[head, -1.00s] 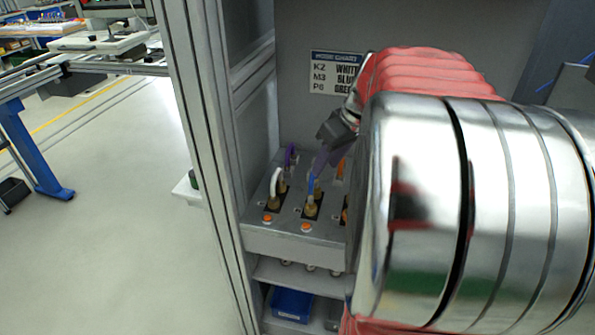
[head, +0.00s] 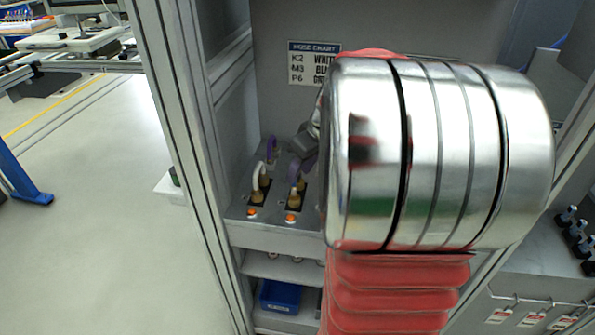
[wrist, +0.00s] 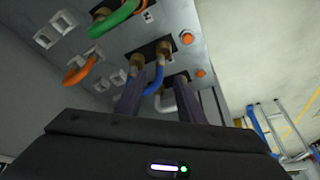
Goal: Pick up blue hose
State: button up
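The blue hose (wrist: 159,80) is a short loop on brass fittings in the wrist view, on the grey hose panel (wrist: 120,50). My gripper (wrist: 157,85) has two purple-grey fingers spread apart, with the blue hose showing between them. I cannot tell whether either finger touches it. In the head view my gripper (head: 300,168) is at the panel beside the front fittings, partly behind my own arm. The blue hose is mostly hidden there.
A green hose (wrist: 115,20) and an orange hose (wrist: 78,74) are near in the wrist view. A frame post (head: 190,150) borders the left. A hose chart (head: 314,63) hangs behind.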

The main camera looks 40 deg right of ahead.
aim_at(293, 186)
jog(key=shift+x, duration=0.85)
jog(key=shift+x, duration=2.6)
jog(key=shift+w, duration=0.15)
jog(key=shift+r, duration=0.1)
grip_shut()
